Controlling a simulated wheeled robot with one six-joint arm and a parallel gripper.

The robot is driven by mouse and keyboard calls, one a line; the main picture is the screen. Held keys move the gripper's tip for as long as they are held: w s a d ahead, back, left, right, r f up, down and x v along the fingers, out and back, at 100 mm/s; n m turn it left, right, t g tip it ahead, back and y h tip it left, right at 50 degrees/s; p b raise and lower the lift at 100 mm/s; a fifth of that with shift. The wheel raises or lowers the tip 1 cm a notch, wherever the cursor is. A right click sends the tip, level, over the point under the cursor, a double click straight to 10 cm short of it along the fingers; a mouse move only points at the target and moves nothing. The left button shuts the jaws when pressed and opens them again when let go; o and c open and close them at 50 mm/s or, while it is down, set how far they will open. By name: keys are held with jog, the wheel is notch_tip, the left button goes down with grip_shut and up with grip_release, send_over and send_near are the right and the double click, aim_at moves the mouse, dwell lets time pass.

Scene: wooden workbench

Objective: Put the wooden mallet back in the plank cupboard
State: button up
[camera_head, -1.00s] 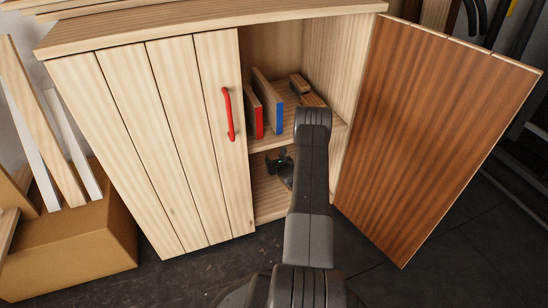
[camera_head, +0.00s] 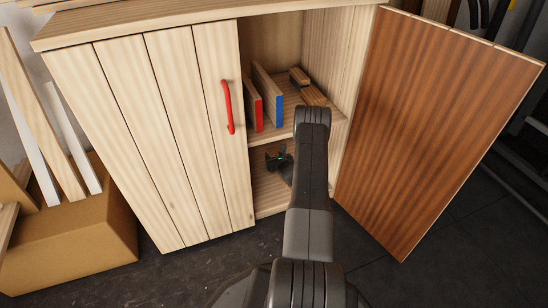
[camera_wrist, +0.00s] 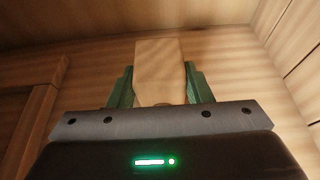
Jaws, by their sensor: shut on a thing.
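The plank cupboard (camera_head: 152,140) stands in front of me, its left door shut and its right door (camera_head: 435,130) swung wide open. My gripper (camera_head: 279,158) is inside the lower compartment, below the middle shelf, partly hidden by my arm. In the wrist view, its green fingers are shut on a pale wooden piece of the mallet (camera_wrist: 160,62). The rest of the mallet is hidden from both views, and I cannot tell whether it touches the cupboard floor.
On the middle shelf stand a red-edged board (camera_head: 255,108) and a blue-edged board (camera_head: 269,95), with a brown wooden object (camera_head: 309,92) to their right. The left door has a red handle (camera_head: 228,107). A cardboard box (camera_head: 75,235) with planks stands at the left.

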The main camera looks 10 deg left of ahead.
jog(key=shift+f, duration=0.35)
jog(key=o, duration=1.5)
jog(key=shift+s, duration=0.15)
